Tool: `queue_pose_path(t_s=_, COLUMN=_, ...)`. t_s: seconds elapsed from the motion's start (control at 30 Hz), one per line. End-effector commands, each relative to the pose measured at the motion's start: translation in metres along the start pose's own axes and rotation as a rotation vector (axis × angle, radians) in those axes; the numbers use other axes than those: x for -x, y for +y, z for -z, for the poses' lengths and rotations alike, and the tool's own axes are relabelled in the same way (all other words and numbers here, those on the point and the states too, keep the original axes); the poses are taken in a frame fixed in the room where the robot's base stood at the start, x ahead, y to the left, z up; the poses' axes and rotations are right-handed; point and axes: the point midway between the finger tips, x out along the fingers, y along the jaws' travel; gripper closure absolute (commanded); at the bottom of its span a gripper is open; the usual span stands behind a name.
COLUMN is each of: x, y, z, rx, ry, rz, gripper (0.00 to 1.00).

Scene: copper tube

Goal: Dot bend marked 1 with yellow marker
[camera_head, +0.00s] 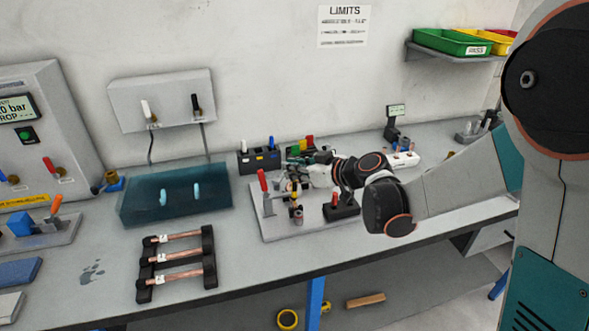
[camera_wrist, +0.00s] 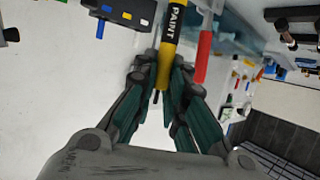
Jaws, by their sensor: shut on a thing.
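In the wrist view, my gripper (camera_wrist: 165,78) is shut on a yellow marker (camera_wrist: 168,45) with PAINT written on its barrel. The marker's narrow dark end points down between the fingers. In the head view, my gripper (camera_head: 305,172) is over the grey fixture plate (camera_head: 275,230), behind the red-handled clamp. A bend marked 1 cannot be made out in either view; the gripper and clamps cover part of the fixture. Straight copper tubes (camera_head: 180,257) lie on a black rack at the front left.
The black marker holder (camera_head: 258,162) stands behind the fixture and also shows in the wrist view (camera_wrist: 128,12). A red clamp handle (camera_head: 262,180) rises at the plate's left; a red handle (camera_wrist: 204,55) is close beside the marker. A blue tray (camera_head: 140,212) lies left.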

Motion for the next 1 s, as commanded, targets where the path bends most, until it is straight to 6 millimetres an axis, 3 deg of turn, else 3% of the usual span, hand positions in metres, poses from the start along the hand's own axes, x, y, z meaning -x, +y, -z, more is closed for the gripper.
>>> queue_pose_path(t_s=0.47, x=0.001, y=0.0, z=0.003, rx=0.0, ry=0.0, rz=0.0, gripper=1.0)
queue_pose_path(t_s=1.0, x=0.016, y=0.0, z=0.038, rx=0.0, ry=0.0, rz=0.0, gripper=1.0)
